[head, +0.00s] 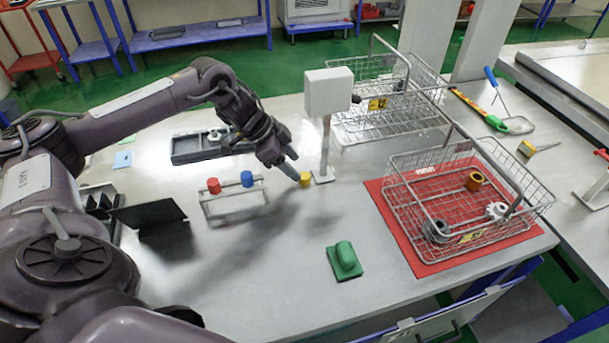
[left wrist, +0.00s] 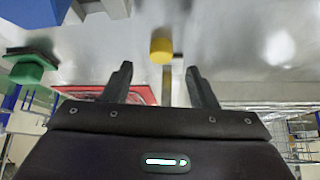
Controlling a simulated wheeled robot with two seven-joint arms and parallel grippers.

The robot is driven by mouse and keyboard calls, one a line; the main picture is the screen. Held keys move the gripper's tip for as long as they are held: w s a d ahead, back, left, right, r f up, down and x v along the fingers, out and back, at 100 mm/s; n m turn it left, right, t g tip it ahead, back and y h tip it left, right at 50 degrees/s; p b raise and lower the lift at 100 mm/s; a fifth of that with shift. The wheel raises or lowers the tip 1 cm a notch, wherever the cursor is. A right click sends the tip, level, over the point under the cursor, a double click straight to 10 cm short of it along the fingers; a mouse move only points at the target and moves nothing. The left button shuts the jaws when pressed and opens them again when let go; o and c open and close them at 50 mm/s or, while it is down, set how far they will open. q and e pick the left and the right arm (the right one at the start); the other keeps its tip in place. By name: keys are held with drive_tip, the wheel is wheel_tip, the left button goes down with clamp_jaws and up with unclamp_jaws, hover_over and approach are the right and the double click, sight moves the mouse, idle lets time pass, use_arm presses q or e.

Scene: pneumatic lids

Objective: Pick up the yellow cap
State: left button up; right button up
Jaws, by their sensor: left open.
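The small yellow cap (head: 305,179) is on the bench just right of the low metal rack (head: 233,199), beside the foot of a post. My left gripper (head: 291,167) points down at it from the upper left, its fingertips very close. In the left wrist view the yellow cap (left wrist: 161,47) shows centred between the open fingers (left wrist: 159,69), slightly beyond their tips. Nothing is held. Whether the fingers touch the cap cannot be told. My right gripper does not show.
A red cap (head: 214,186) and a blue cap (head: 247,178) sit on the rack. A post with a white box (head: 328,91) stands close to the gripper. Wire baskets (head: 535,196) are at right. A green block (head: 345,259) lies in front. The front bench is mostly clear.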

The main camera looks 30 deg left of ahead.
sight(304, 175)
use_arm(q)
drive_tip(key=p+x, duration=0.1)
drive_tip(key=x, duration=0.3)
drive_tip(key=shift+w+f, duration=0.2)
drive_tip(key=shift+f, duration=0.05)
drive_tip(key=shift+s, duration=0.1)
drive_tip(key=shift+c, duration=0.3)
drive_tip(key=c, duration=1)
